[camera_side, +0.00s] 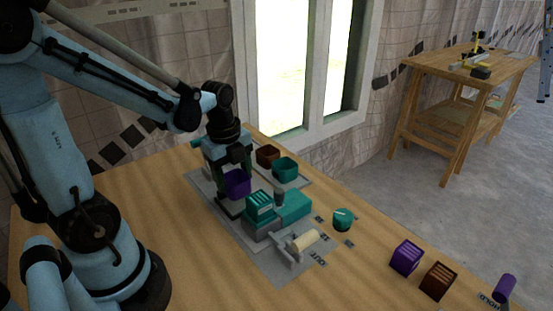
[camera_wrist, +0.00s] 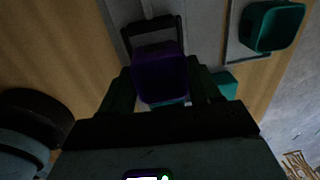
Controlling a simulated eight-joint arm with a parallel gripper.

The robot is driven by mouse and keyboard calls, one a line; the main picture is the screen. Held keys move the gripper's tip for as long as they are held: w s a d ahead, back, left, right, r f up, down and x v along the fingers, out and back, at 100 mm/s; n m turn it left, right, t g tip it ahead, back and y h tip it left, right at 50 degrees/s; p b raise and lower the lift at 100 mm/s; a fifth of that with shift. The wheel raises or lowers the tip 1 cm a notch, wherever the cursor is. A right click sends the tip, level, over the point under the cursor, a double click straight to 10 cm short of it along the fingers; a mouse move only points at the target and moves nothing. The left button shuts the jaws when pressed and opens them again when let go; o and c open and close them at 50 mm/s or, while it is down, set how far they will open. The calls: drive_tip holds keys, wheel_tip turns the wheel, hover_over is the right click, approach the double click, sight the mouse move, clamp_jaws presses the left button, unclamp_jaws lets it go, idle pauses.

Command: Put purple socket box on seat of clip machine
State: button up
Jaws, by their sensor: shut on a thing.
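My gripper (camera_side: 235,192) is shut on a purple box (camera_side: 237,183), which I take to be the socket box. It hangs upright over the grey mat, behind and left of a teal machine. In the wrist view the purple box (camera_wrist: 160,75) sits between the two dark fingers (camera_wrist: 160,90). The teal machine (camera_side: 292,207), probably the clip machine, has a ribbed teal block (camera_side: 260,205) at its left end. I cannot tell its seat clearly. The gap under the held box is hidden by the fingers.
A teal open box (camera_side: 285,168) and a brown box (camera_side: 267,155) stand behind. A teal round piece (camera_side: 342,219) and a beige roller (camera_side: 303,241) are near the machine. A purple ribbed box (camera_side: 406,257), a brown ribbed box (camera_side: 437,280) and a purple cylinder (camera_side: 503,288) are at front right.

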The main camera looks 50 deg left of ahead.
drive_tip(key=shift+f, duration=1.9)
drive_tip(key=o, duration=1.1)
drive_tip(key=shift+o, duration=0.2)
wheel_tip(320, 180, up, 11)
drive_tip(key=s, duration=0.1)
drive_tip(key=n+t, duration=0.5)
drive_tip(key=n, duration=0.9)
hover_over(235, 188)
drive_tip(key=w+d, duration=0.2)
drive_tip(key=d, duration=0.2)
drive_tip(key=n, duration=0.1)
drive_tip(key=d+n, duration=0.1)
drive_tip(key=n+t, duration=0.1)
drive_tip(key=n, duration=0.1)
drive_tip(key=shift+s+d+r, duration=0.1)
drive_tip(key=shift+d+r, duration=0.05)
drive_tip(key=shift+d, duration=0.15)
